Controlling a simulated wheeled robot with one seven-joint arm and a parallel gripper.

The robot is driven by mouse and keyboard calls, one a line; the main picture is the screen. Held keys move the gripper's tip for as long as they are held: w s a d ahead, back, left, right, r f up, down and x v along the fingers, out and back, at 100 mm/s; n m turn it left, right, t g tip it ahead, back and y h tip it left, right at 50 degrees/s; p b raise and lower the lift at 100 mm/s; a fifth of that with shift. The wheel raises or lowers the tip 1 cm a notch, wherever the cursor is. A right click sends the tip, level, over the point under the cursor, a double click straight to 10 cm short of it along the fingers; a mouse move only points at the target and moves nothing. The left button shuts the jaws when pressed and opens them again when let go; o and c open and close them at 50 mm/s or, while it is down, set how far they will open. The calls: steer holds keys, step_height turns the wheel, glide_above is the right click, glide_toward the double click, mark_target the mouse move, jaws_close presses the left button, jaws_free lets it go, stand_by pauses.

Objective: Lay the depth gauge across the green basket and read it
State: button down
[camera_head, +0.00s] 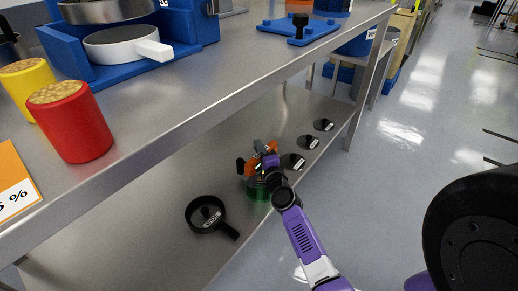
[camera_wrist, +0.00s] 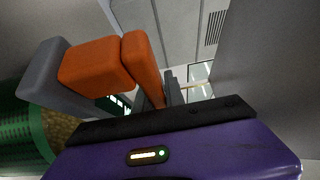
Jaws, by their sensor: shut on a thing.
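The green basket (camera_head: 257,189) stands on the lower metal shelf, partly hidden under my gripper. In the wrist view, its green perforated wall (camera_wrist: 22,130) fills the left side, with brown grainy contents at its mouth. My gripper (camera_head: 259,161) is just above the basket. Orange of the gauge also shows in the head view (camera_head: 270,148). I cannot tell whether the gauge touches the basket rim; its scale is not readable.
A black pan (camera_head: 221,219) lies left of the basket on the lower shelf (camera_head: 160,235). Several black labelled lids (camera_head: 308,142) lie to the right. The upper shelf (camera_head: 190,100) overhangs, carrying a red canister (camera_head: 75,125), a yellow canister (camera_head: 22,80) and a white pan (camera_head: 118,46).

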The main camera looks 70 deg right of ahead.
steer(key=shift+f+b, duration=0.55)
steer(key=c, duration=1.3)
jaws_free()
steer(key=shift+a, duration=0.1)
steer(key=v, duration=0.7)
steer(key=shift+s+a, duration=0.2)
steer(key=shift+s, duration=0.05)
